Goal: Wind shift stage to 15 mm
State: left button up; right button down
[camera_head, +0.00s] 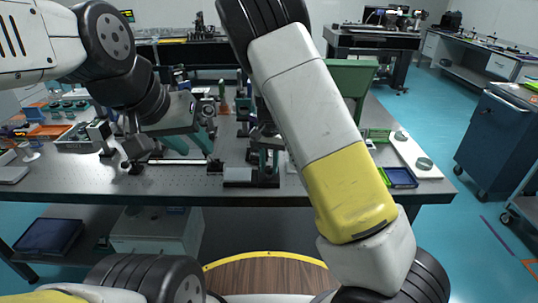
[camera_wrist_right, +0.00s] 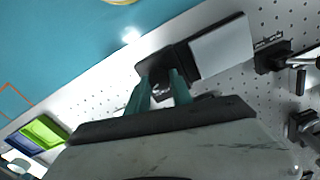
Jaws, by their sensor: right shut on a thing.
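The stage, a low dark block with a pale grey plate (camera_head: 238,175), sits at the front edge of the perforated table. The right wrist view shows its pale plate (camera_wrist_right: 222,47) beside a black end part (camera_wrist_right: 157,66). My right gripper (camera_wrist_right: 161,92) has its teal fingers on either side of a small round dark knob (camera_wrist_right: 161,93) at that black end and is shut on it. In the head view my right gripper (camera_head: 267,168) is partly hidden by its arm. My left gripper (camera_head: 194,146) is empty, fingers apart, above the table left of the stage. I cannot read any scale.
The optical table (camera_head: 85,177) holds several mounts and posts behind the stage. Green and blue trays (camera_head: 400,178) lie at its right end, by a white board (camera_head: 418,158). A blue cabinet (camera_head: 493,130) stands right, across open floor.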

dwell(0.3)
jog(key=m, duration=0.7)
jog(key=shift+m, duration=0.3)
jog(key=m, duration=0.4)
jog(key=shift+m, duration=1.8)
jog(key=shift+m, duration=0.3)
jog(key=c, duration=1.1)
grip_release()
